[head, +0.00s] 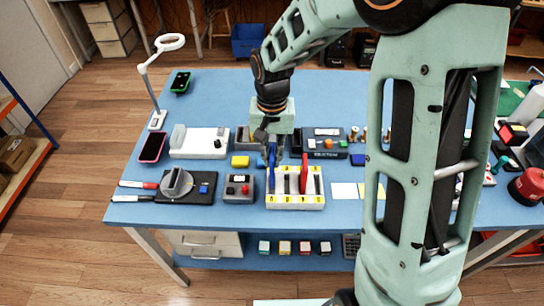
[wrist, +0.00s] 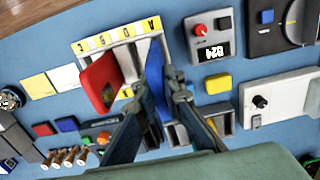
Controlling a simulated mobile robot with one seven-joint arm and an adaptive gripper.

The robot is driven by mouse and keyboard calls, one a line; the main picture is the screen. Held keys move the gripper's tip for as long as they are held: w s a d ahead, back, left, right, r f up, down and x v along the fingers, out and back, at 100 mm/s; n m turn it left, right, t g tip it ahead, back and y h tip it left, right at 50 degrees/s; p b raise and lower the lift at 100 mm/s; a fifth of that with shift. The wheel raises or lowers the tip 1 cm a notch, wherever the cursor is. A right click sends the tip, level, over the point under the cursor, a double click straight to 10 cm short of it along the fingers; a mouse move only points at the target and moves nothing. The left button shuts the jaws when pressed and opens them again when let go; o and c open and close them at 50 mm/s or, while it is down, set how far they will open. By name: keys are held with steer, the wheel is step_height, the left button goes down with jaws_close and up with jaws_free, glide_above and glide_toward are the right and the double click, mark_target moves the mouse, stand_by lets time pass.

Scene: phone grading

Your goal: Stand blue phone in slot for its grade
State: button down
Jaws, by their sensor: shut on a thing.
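The blue phone (head: 272,170) is upright between the fingers of my gripper (head: 273,142); it also shows in the wrist view (wrist: 154,72). It is at the left end of the white slotted rack (head: 296,202), by the slot labelled A. I cannot tell whether its lower edge is inside that slot or just above it. The rack (wrist: 92,46) has yellow letter labels along its front edge. A red phone (wrist: 99,82) stands in the rack toward the other end, apart from the blue one. The middle slots look empty.
A grey box with a red knob and small display (head: 239,188) stands just left of the rack. A yellow block (head: 240,161) and white device (head: 199,143) lie behind it. A pink-edged phone (head: 152,147) lies at left. Paper notes (head: 344,191) lie right.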

steer(key=shift+f, duration=0.2)
steer(key=shift+f+b, duration=0.6)
steer(key=shift+b, duration=0.05)
steer(key=shift+f, duration=0.1)
steer(key=shift+f+b, duration=0.45)
steer(key=shift+f, duration=0.1)
stand_by(0.4)
steer(key=shift+f+b, duration=0.35)
steer(key=shift+b, duration=0.05)
steer(key=c, duration=2)
jaws_free()
steer(key=shift+o, duration=0.3)
